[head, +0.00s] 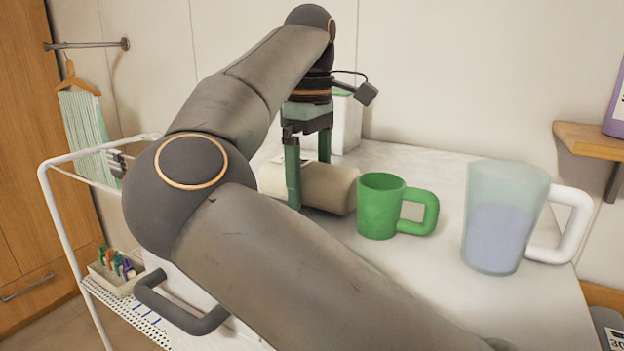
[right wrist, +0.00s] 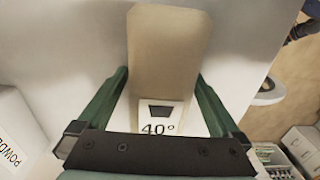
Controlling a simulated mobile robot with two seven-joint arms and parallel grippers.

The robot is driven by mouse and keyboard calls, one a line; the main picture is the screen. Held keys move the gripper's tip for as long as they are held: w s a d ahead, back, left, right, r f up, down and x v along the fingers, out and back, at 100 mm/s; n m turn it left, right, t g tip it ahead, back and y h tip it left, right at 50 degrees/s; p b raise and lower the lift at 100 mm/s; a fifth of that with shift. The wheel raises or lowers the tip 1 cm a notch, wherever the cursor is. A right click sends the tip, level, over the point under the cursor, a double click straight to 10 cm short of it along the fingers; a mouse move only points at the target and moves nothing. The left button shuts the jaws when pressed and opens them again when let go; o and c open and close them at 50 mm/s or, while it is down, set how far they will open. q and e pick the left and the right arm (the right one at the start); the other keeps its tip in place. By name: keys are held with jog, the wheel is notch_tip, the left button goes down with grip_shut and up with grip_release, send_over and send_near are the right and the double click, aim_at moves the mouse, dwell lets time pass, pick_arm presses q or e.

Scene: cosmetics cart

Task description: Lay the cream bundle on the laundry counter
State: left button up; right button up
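The cream bundle (head: 332,188) is a thick roll lying on its side on the white laundry counter (head: 400,290). Its left end carries a pale label, which reads 40° in the right wrist view (right wrist: 160,117). My right gripper (head: 308,180) points down over the bundle with one green finger on each side. In the right wrist view the fingertips (right wrist: 162,75) are set wide apart, close against the bundle's sides; I cannot tell whether they press on it. The bundle looks to rest on or just at the counter surface. My left gripper is out of view.
A green mug (head: 380,206) stands close to the bundle's right end. A frosted jug (head: 500,222) stands further right. A white box (head: 347,122) stands behind the gripper. A drying rack (head: 62,230) and a peg basket (head: 117,275) are left.

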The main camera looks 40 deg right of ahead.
aim_at(312, 164)
jog(key=shift+s+r, duration=0.1)
jog(key=shift+r, duration=0.4)
notch_tip(312, 164, up, 11)
jog(key=p, duration=0.5)
jog(key=shift+r, duration=0.15)
jog(key=shift+s+p, duration=0.1)
jog(key=shift+p, duration=0.2)
